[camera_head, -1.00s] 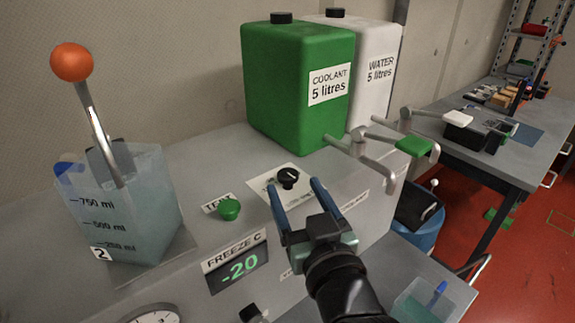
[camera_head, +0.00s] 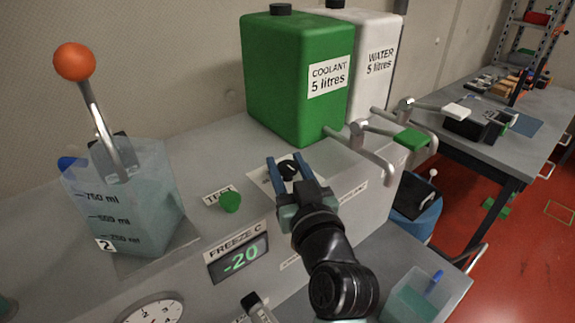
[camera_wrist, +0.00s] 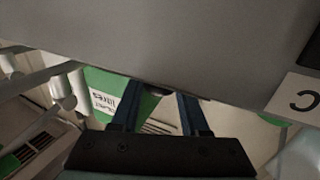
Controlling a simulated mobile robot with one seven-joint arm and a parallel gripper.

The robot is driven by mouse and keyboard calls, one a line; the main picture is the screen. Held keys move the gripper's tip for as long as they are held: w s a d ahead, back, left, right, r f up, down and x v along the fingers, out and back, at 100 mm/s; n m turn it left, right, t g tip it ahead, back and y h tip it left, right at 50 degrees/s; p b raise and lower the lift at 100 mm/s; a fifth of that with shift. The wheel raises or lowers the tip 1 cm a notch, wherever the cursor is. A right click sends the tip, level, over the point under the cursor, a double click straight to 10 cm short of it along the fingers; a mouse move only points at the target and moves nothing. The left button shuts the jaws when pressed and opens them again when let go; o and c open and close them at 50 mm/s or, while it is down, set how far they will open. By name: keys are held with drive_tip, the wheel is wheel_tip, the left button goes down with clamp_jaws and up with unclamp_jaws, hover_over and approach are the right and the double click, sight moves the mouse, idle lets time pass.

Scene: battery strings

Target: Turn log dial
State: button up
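A black dial knob (camera_head: 288,170) with a white pointer mark sits on a white plate (camera_head: 262,181) on top of the grey machine; the plate's print is too small to read. My gripper (camera_head: 286,160) is open, with one blue finger on each side of the knob. I cannot tell whether the fingers touch it. In the wrist view, my gripper (camera_wrist: 160,100) shows its two fingers apart, with a dark rounded part of the knob (camera_wrist: 155,90) between their tips. The rest of the knob is hidden there.
A green coolant tank (camera_head: 297,80) and a white water tank (camera_head: 372,65) stand behind the dial, with taps at right. A green button (camera_head: 230,202) and a -20 display (camera_head: 239,259) lie left of my gripper. A beaker (camera_head: 130,205) stands further left.

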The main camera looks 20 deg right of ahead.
clamp_jaws()
drive_tip(key=shift+r+m+h+p, duration=0.1)
drive_tip(key=shift+m+h+p, duration=0.4)
drive_tip(key=shift+h+p, duration=0.55)
drive_tip(key=shift+p, duration=0.45)
drive_tip(key=shift+a+m+h+p, duration=0.1)
drive_tip(key=shift+m+h+p, duration=0.25)
drive_tip(key=shift+m+h, duration=0.45)
drive_tip(key=h+b, duration=0.1)
drive_tip(key=m+g+h+b, duration=0.1)
drive_tip(key=shift+f+m+h, duration=0.3)
drive_tip(key=shift+f+h, duration=0.05)
drive_tip(key=m+g+h+b, duration=0.1)
drive_tip(key=b, duration=0.2)
drive_tip(key=shift+h, duration=0.4)
drive_tip(key=shift+b, duration=0.3)
drive_tip(key=shift+r+m+g+h+b, duration=0.2)
drive_tip(key=shift+m+g+h+b, duration=0.2)
drive_tip(key=shift+m+h+b, duration=0.35)
